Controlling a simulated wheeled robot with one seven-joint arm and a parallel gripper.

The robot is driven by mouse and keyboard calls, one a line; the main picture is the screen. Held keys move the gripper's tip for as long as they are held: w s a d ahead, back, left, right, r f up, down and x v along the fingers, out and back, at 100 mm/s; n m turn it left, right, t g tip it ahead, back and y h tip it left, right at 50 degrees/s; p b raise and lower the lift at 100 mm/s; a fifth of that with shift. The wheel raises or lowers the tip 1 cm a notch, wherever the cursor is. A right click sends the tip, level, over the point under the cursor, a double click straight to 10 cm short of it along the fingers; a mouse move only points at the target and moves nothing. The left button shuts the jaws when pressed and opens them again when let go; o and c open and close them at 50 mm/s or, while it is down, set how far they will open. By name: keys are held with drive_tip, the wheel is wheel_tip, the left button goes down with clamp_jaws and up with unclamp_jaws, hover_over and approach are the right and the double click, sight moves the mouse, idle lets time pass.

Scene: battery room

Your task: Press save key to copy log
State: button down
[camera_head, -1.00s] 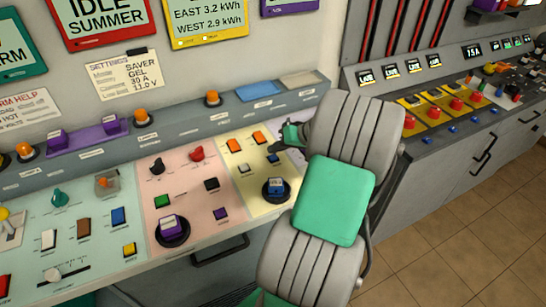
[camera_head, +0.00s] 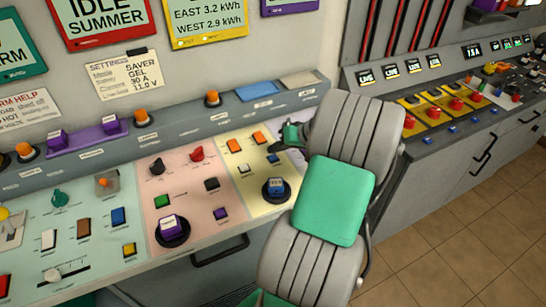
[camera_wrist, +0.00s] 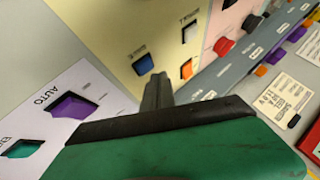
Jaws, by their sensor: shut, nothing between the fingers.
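My gripper (camera_head: 277,149) is shut and empty, low over the right edge of the yellow panel (camera_head: 255,200) on the sloping console. In the wrist view its dark fingertips (camera_wrist: 157,92) are together, just beside a small blue key (camera_wrist: 144,65) on the yellow panel. That blue key also shows in the head view (camera_head: 272,158), just below the fingertips. Contact with the key cannot be made out. A white key (camera_wrist: 189,32) and an orange key (camera_wrist: 186,69) are farther over on the yellow panel. No label clearly reads "save".
A white panel beside the yellow one holds a purple key (camera_wrist: 73,106) and a green key (camera_wrist: 22,149). A large blue button (camera_head: 276,187) in a black ring stands nearer the front. The pink panel has a red knob (camera_head: 197,153). Another console (camera_head: 440,100) stands at right.

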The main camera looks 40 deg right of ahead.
sight(276, 158)
idle(0.3)
drive_tip(key=shift+f, duration=0.45)
drive_tip(key=shift+f+b, duration=0.45)
drive_tip(key=shift+b, duration=0.1)
idle(0.4)
drive_tip(key=shift+r+p, duration=0.75)
drive_tip(key=shift+r, duration=0.15)
wheel_tip(276, 158, up, 5)
drive_tip(key=p, duration=0.4)
idle(0.6)
